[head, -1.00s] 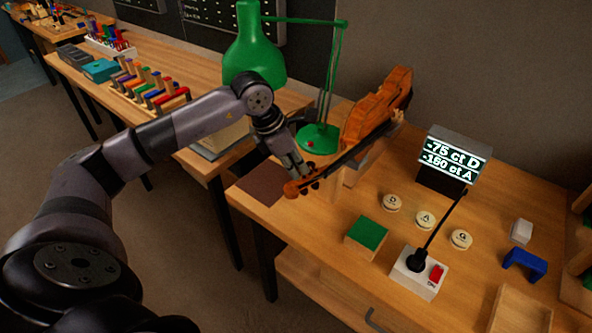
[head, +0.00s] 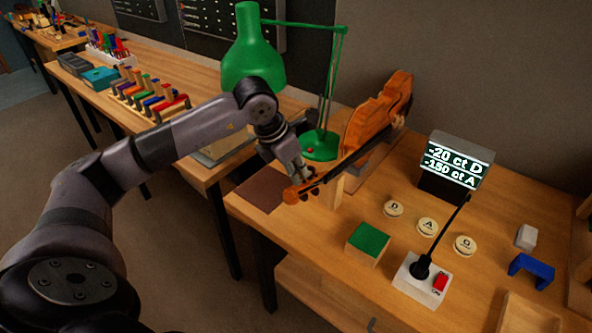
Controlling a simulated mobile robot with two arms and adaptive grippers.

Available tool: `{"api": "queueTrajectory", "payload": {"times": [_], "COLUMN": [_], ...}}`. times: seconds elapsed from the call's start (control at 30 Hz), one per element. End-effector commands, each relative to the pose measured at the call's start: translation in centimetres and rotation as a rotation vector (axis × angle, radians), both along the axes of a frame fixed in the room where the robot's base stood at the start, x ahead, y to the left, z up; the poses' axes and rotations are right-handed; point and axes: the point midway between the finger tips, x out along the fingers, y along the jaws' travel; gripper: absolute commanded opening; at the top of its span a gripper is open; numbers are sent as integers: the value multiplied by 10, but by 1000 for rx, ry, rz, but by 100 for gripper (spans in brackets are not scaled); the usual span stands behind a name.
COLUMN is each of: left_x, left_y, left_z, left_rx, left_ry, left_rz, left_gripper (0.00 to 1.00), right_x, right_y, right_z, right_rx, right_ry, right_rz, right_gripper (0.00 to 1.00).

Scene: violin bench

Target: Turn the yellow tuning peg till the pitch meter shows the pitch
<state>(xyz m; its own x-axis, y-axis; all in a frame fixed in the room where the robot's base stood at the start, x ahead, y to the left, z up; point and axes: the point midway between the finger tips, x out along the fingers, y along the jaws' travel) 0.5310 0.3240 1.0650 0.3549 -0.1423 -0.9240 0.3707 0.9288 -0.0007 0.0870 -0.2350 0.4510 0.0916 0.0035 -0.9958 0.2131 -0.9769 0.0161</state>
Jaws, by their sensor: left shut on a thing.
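The violin (head: 378,115) rests tilted on a wooden stand on the bench, its neck pointing down to the left. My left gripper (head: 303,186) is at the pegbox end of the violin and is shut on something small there. The yellow tuning peg cannot be made out; the fingers cover that spot. The pitch meter (head: 455,165) stands at the back of the bench and reads "-20 ct D" over "-150 ct A". My right gripper is not in view.
A green lamp (head: 253,60) stands just behind the violin head. Round D, A and G discs (head: 427,226), a green-topped block (head: 367,243) and a white switch box with a microphone (head: 420,279) sit to the right. A brown mat (head: 262,190) lies left.

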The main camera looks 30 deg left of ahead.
Motion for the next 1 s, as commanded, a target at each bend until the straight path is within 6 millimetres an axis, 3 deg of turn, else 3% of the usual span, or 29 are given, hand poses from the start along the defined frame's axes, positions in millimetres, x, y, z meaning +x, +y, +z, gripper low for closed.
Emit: {"api": "queueTrajectory", "payload": {"times": [0.3,0.67,0.87,1.0], "left_x": [0,-1,-11,-22], "left_y": [0,1,6,10], "left_z": [0,4,32,61], "left_rx": [0,1,3,4], "left_ry": [-1,-1,-4,-6], "left_rz": [0,-1,0,0], "left_gripper": [28,29,29,29], "right_x": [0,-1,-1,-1], "right_y": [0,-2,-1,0], "right_z": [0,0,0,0], "right_rx": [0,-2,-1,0], "right_ry": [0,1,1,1], "right_rz": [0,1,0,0], "right_gripper": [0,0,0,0]}}
